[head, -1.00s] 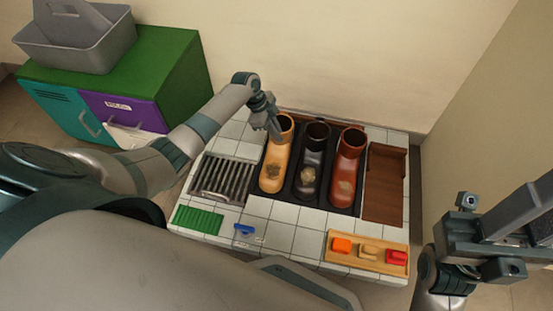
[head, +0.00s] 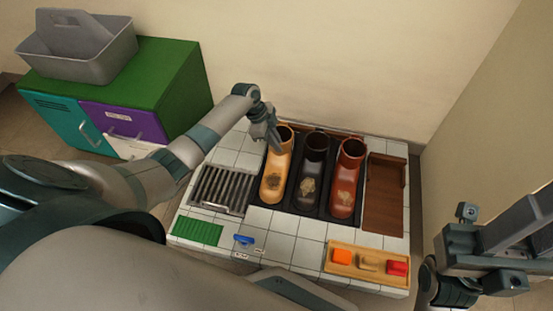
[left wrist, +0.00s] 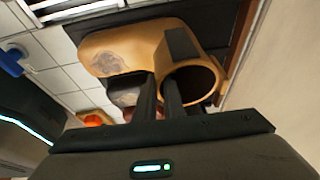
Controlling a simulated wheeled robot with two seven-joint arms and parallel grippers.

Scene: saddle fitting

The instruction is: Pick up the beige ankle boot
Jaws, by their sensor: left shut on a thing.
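The beige ankle boot (head: 275,180) stands upright at the left of three boots in a dark tray, with a brownish smudge on its toe. My left gripper (head: 274,143) is shut on the wall of its shaft, at the rim. In the left wrist view the fingers (left wrist: 160,85) straddle the edge of the boot's round opening, and the boot (left wrist: 125,48) shows its smudge and a dark side panel. I cannot tell whether the sole is clear of the tray. My right gripper (head: 490,248) is at the far right, away from the boots; its jaws are unclear.
A black boot (head: 311,165) and a red-brown boot (head: 347,180) stand close by on the right. A metal grate (head: 223,190), green mat (head: 197,233), blue-handled brush (head: 243,239), wooden rack (head: 385,205) and block tray (head: 340,270) share the tiled table. A cabinet (head: 165,75) stands left.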

